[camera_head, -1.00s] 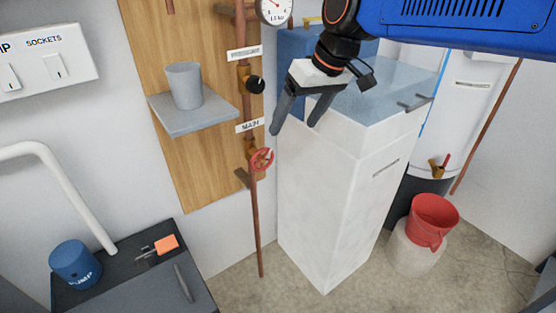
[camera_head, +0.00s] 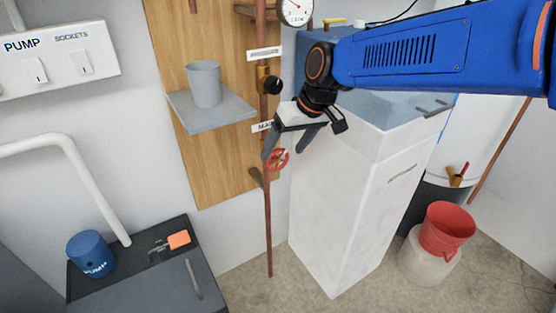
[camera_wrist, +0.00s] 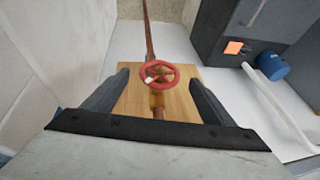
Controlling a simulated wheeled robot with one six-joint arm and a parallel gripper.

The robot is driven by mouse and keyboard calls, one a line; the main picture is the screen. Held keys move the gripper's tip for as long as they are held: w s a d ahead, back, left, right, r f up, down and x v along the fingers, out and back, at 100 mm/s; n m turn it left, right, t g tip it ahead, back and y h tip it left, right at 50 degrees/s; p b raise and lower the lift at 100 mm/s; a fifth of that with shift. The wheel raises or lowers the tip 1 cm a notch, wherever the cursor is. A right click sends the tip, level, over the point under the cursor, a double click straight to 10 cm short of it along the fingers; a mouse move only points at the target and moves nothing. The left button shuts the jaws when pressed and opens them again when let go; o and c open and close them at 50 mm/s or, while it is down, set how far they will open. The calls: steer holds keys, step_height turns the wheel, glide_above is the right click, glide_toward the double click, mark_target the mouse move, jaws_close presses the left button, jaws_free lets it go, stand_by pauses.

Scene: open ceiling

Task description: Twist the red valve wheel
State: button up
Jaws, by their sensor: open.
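The red valve wheel (camera_head: 277,160) is mounted on the copper pipe (camera_head: 268,225) in front of the wooden board, just under the MAIN label. My gripper (camera_head: 283,157) is open and close to the wheel in the head view, with one finger partly overlapping it. In the wrist view the wheel (camera_wrist: 158,76) shows whole, slightly above the middle, between and a little beyond the tips of my two spread fingers (camera_wrist: 159,82). No contact is visible, and the exact gap is hard to tell. Nothing is held.
A white cabinet (camera_head: 350,200) stands just right of the pipe, close to my gripper. A grey shelf (camera_head: 212,112) with a grey cup (camera_head: 204,83) juts out to the left. A black-handled valve (camera_head: 272,85) sits above on the pipe. A red bucket (camera_head: 446,229) is at right.

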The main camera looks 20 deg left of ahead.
mark_target(279, 158)
steer(key=shift+x, duration=2.85)
steer(key=c, duration=1.1)
